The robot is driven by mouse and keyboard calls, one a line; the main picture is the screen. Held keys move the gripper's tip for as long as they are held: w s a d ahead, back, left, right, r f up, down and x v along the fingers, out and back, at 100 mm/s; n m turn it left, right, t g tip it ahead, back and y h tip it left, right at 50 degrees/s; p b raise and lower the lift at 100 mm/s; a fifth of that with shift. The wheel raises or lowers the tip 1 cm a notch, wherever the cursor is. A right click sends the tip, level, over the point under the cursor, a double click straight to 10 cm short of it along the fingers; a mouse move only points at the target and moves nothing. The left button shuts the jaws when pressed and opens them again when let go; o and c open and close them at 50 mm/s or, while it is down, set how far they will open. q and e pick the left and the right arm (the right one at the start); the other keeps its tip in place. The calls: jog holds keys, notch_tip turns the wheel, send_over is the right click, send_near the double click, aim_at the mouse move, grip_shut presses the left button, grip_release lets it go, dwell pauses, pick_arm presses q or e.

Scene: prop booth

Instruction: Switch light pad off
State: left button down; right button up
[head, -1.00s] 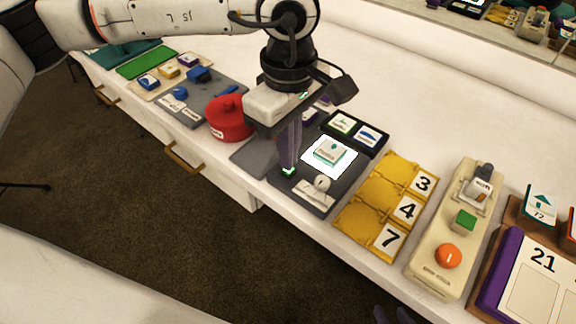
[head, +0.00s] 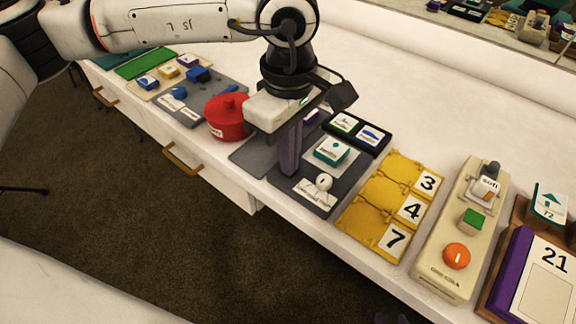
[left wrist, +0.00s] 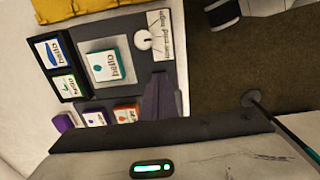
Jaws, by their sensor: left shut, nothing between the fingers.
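The light pad (head: 297,190) is a dark grey board on the counter, in the middle of the head view. Its square panel is grey and unlit. A teal-edged white block (head: 331,150) rests on the panel, and a white round knob (head: 323,182) sits nearer the front edge. The left wrist view also shows the panel (left wrist: 98,94), the block (left wrist: 104,66) and the knob (left wrist: 143,40). My left gripper (head: 289,170) is shut and empty, pointing down at the pad's left front side. Its fingers (left wrist: 158,98) hide what lies under the tips. Dark tips, apparently my right gripper (head: 393,318), barely show at the bottom.
Yellow numbered tiles (head: 383,210) and a beige device (head: 448,255) stand to the right. Two framed cards (head: 358,133) lie behind the block. The counter behind is clear.

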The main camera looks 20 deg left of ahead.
pick_arm(q)
jog(key=shift+s+f, duration=0.2)
jog(key=shift+f, duration=0.35)
jog(key=shift+w+r+p, duration=0.2)
jog(key=shift+r+p, duration=0.45)
jog(key=shift+r, duration=0.45)
jog(key=shift+r+p, duration=0.9)
jog(key=shift+r, duration=1.1)
